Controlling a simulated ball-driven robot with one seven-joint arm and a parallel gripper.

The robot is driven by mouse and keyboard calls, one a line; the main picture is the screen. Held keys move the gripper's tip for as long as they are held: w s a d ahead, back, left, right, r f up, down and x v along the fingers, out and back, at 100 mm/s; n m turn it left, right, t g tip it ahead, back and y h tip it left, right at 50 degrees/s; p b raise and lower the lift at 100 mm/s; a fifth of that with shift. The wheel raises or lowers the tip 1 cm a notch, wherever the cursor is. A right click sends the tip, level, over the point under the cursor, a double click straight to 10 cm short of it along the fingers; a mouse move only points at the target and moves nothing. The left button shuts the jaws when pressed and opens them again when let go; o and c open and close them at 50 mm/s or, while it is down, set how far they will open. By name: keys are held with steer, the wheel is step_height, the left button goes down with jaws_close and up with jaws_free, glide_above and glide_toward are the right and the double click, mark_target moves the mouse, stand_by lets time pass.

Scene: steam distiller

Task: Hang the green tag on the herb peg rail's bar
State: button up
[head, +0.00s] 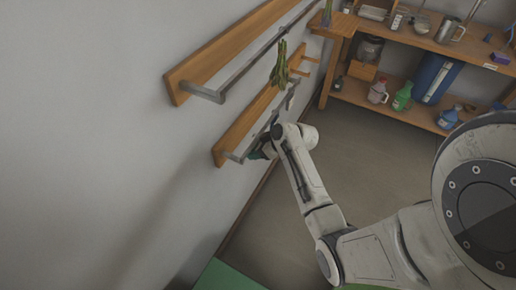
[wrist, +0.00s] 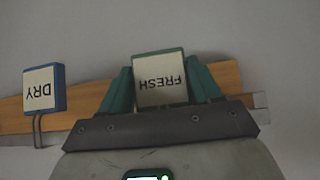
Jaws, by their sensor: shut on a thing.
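The green tag (wrist: 160,80), its white face lettered FRESH, sits between the green fingers of my gripper (wrist: 160,72) in the wrist view. My gripper is shut on it. In the head view my gripper (head: 262,152) is at the near end of the lower wall rail, a wooden board (head: 232,136) with a grey metal bar (head: 271,119). The tag cannot be made out there. In the wrist view the wooden board (wrist: 70,114) runs behind the gripper. I cannot tell whether the tag's hook touches the bar, as the gripper hides that part.
A blue tag (wrist: 43,89) lettered DRY is left of my gripper, its wire hook at the rail. An upper rail (head: 225,50) runs above. A green herb bundle (head: 280,66) hangs between the rails. Shelves (head: 400,107) with bottles stand at the back. The floor (head: 370,150) between is clear.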

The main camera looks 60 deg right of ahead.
steer(key=shift+f+b, duration=0.45)
steer(key=shift+f, duration=0.15)
stand_by(0.5)
steer(key=o, duration=1.1)
steer(key=shift+o, duration=0.7)
steer(key=shift+r, duration=0.1)
steer(key=p+v, duration=0.6)
steer(key=v, duration=0.2)
steer(key=shift+a, duration=0.1)
stand_by(0.7)
